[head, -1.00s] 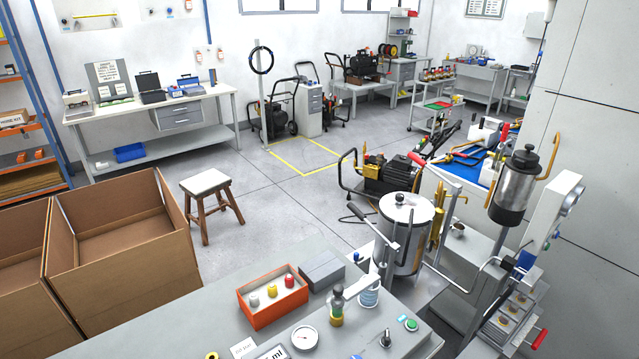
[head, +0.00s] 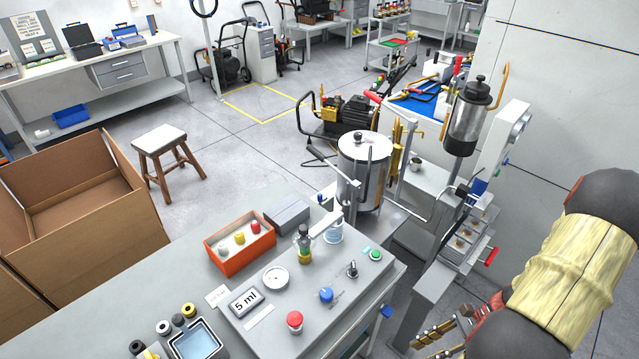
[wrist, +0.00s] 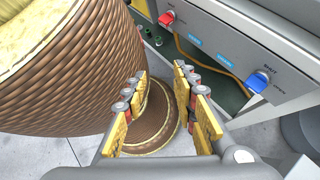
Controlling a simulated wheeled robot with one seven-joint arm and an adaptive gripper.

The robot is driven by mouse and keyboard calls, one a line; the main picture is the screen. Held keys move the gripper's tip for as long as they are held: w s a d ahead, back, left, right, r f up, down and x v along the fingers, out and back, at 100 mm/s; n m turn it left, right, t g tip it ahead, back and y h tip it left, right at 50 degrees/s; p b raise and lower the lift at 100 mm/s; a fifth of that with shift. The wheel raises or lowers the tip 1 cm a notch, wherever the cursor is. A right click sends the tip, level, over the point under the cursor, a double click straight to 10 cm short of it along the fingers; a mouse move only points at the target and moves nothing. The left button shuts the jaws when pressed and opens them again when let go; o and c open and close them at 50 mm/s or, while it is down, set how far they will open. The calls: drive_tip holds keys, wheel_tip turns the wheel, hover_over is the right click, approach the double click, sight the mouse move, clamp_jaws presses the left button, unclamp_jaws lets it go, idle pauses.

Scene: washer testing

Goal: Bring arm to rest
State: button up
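My gripper (wrist: 160,76) is open and empty in the wrist view, its two yellow-padded fingers apart. A brown ribbed column and round brown base, which look like parts of my own body, lie beyond and beside the fingers; I cannot tell whether anything touches. In the head view, my arm comes in at the right edge with a pale yellow sleeve, and my gripper (head: 428,338) hangs low at the bottom right, partly cut off by the frame.
A grey panel with a red knob (wrist: 167,18) and a blue knob (wrist: 258,82) is close to the gripper's right. The grey bench (head: 120,300) carries an orange box (head: 240,258). A metal tank (head: 363,185) stands behind. Open floor lies around the stool (head: 160,137).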

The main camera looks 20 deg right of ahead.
drive_tip(key=w+a+r+n+g+h, duration=0.1)
drive_tip(key=w+a+r+n+h, duration=0.15)
drive_tip(key=r+n, duration=0.35)
drive_tip(key=w+a+r+n+h, duration=0.1)
drive_tip(key=w+r+n+h, duration=0.25)
drive_tip(key=r, duration=0.35)
drive_tip(key=w+a+r+n+g+h, duration=0.1)
drive_tip(key=w+a+r+n+h, duration=0.15)
drive_tip(key=r+n, duration=0.35)
drive_tip(key=a+r+n+t+h, duration=0.1)
drive_tip(key=a+r+n+t, duration=0.4)
drive_tip(key=a+r, duration=0.9)
drive_tip(key=shift+w+a+r+n+t, duration=0.35)
drive_tip(key=shift+a+n, duration=0.1)
drive_tip(key=shift+n, duration=0.3)
